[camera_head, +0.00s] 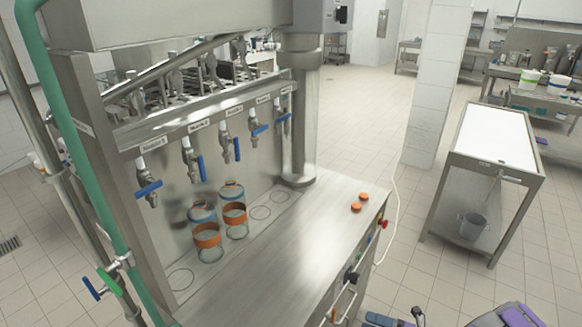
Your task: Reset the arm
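No part that I can make out as my gripper shows in the camera_head view. Two clear jars with orange bands, a nearer-left jar (207,238) and a jar to its right (235,214), stand on the steel counter of the filling machine (290,240) below the nozzles. Two small orange discs (364,196) (356,207) lie on the counter at the right.
A row of taps with blue handles (149,188) runs above the counter. A green pipe (90,180) rises at the left. A white-topped table (495,135) with a bucket (472,226) below stands right. Purple and dark parts (508,316) cross the bottom edge. Open tiled floor lies between.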

